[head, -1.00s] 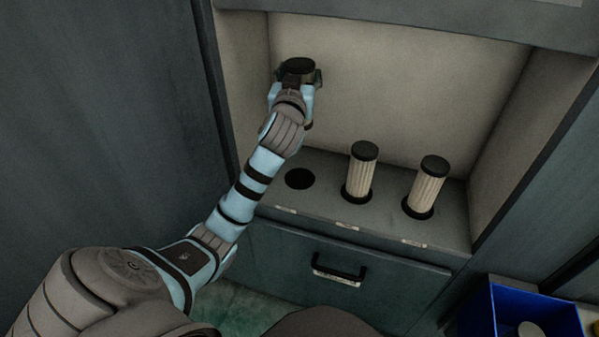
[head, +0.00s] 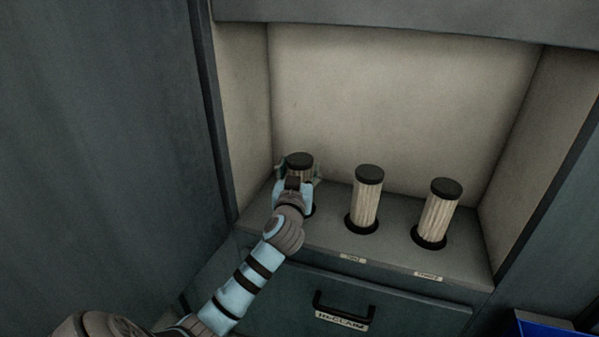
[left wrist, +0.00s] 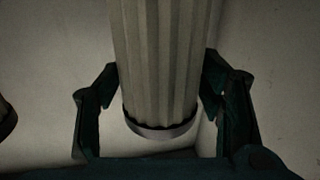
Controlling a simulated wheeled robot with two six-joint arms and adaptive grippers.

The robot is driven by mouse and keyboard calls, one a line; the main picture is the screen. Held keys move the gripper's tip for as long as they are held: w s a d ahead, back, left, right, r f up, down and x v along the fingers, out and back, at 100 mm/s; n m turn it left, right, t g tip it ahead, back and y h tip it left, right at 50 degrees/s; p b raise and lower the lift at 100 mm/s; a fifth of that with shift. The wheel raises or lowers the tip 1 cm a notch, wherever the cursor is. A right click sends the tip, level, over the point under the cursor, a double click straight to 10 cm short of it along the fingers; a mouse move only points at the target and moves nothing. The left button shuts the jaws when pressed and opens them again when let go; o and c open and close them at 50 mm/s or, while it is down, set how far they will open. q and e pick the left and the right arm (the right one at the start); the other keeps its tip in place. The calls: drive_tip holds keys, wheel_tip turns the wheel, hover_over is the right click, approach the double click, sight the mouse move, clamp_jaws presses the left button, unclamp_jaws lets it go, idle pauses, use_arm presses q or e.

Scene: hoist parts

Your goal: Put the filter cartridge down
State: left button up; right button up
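The filter cartridge (head: 300,161), pale and pleated with a dark cap, stands upright at the left hole of the shelf, its cap in line with the caps of the other two cartridges. My left gripper (head: 299,174) is around it, a finger on each side. The fingers look spread wider than the cartridge, so I read the gripper as open. In the left wrist view the pleated cartridge (left wrist: 163,65) stands between the fingers (left wrist: 160,88); its capped end points down in that picture. My arm hides the cartridge's foot and most of the hole. My right gripper is not in view.
Two similar cartridges, a middle one (head: 366,205) and a right one (head: 437,216), stand in holes to the right. The alcove's back wall (head: 400,100) is close behind. A drawer with a black handle (head: 341,308) is below. A blue bin (head: 545,325) shows at lower right.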

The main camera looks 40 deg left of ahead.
use_arm(q)
drive_tip(key=shift+o, duration=0.5)
drive_tip(key=shift+s+d, duration=0.1)
drive_tip(key=shift+s, duration=0.05)
drive_tip(key=p+v, duration=0.2)
drive_tip(key=v, duration=0.9)
drive_tip(key=shift+s+d, duration=0.2)
drive_tip(key=shift+s, duration=0.05)
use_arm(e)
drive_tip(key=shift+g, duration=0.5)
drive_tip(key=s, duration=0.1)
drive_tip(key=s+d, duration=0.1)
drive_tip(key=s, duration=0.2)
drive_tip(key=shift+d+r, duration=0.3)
